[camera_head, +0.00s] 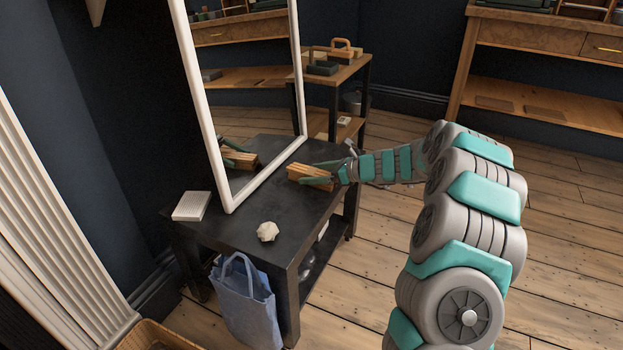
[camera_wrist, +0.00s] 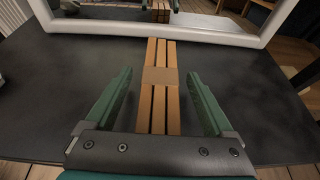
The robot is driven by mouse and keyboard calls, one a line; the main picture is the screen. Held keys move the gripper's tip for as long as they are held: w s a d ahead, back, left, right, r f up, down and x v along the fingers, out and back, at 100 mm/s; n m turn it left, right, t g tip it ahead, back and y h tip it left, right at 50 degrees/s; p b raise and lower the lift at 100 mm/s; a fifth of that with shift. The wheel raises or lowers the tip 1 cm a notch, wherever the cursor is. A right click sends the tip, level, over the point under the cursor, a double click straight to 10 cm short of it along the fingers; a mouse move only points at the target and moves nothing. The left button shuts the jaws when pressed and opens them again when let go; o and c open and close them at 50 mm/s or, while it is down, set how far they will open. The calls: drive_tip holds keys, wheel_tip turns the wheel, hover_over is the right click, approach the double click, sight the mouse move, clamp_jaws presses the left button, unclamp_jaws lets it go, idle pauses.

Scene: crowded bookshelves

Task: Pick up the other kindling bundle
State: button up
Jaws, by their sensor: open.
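A kindling bundle (camera_wrist: 158,107) of several light wooden sticks with a tan band lies on the dark table. In the wrist view it runs lengthwise between the two green fingers of my gripper (camera_wrist: 160,100). The fingers are open, with a gap on each side of the bundle. In the head view my gripper (camera_head: 322,174) reaches in from the right at the table's far end, and the bundle (camera_head: 303,173) shows partly behind the fingers. The mirror reflects the bundle and gripper.
The black table (camera_head: 235,220) carries a white-framed mirror (camera_head: 212,120), a white ribbed block (camera_head: 192,206) and a pale faceted object (camera_head: 267,231). A wooden shelf unit (camera_head: 335,75) stands behind. Wood floor is clear to the right.

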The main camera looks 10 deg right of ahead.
drive_tip(key=shift+x, duration=0.8)
drive_tip(key=shift+c, duration=0.2)
clamp_jaws()
